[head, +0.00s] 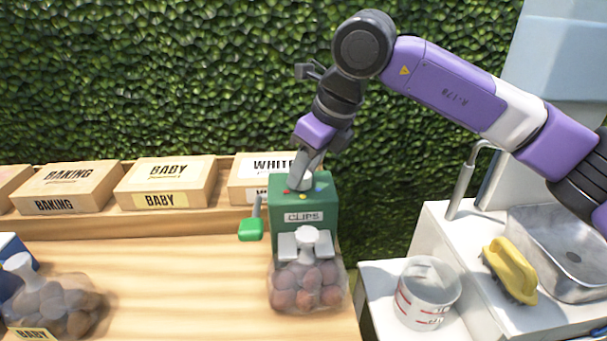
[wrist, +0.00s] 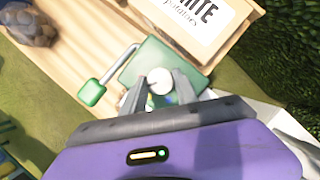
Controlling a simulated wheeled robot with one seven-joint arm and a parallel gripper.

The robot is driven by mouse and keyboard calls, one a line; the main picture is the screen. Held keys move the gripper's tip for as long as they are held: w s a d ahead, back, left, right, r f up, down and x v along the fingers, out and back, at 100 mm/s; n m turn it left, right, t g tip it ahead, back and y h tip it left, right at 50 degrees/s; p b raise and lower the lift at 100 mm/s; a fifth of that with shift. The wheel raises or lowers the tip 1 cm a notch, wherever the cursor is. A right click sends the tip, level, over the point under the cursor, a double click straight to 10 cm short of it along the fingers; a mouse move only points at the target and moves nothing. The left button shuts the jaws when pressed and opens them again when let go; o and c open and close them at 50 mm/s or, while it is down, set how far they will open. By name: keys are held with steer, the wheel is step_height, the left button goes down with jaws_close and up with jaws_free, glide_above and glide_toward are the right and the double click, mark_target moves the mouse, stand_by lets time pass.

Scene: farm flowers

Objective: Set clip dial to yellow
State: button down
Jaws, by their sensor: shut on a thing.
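The green clip machine (head: 289,234), labelled CLIPS, stands at the right end of the wooden counter. A white dial knob (wrist: 159,80) is on its top, with small coloured dots around it in the head view, blue and red among them. My gripper (head: 302,181) points down from above and is shut on the dial knob; in the wrist view its fingers (wrist: 160,92) stand on both sides of it. Which dot the dial points to cannot be told. A lever with a green handle (head: 250,230) is on the machine's left side; it also shows in the wrist view (wrist: 91,92).
A clear bag of potatoes (head: 307,287) is at the machine's front. Another bag (head: 62,308) is at the left. Boxes labelled BAKING (head: 65,183), BABY (head: 168,180) and WHITE (head: 262,170) line the back. A measuring cup (head: 427,291), yellow brush (head: 511,268) and sink (head: 567,250) are right.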

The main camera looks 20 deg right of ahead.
mark_target(320, 186)
steer(key=n+g+y, duration=0.1)
steer(key=n, duration=0.3)
steer(key=shift+w+r, duration=0.1)
steer(key=shift+w, duration=0.05)
steer(key=shift+d+n+g+p, duration=0.1)
steer(key=shift+n+g+p, duration=0.3)
steer(key=shift+n, duration=0.5)
steer(key=shift+n+y, duration=0.3)
steer(key=c, duration=0.9)
jaws_free()
steer(key=shift+c, duration=0.2)
steer(key=v, duration=0.7)
steer(key=shift+r+p, duration=0.3)
steer(key=shift+r, duration=0.05)
steer(key=shift+d, duration=0.1)
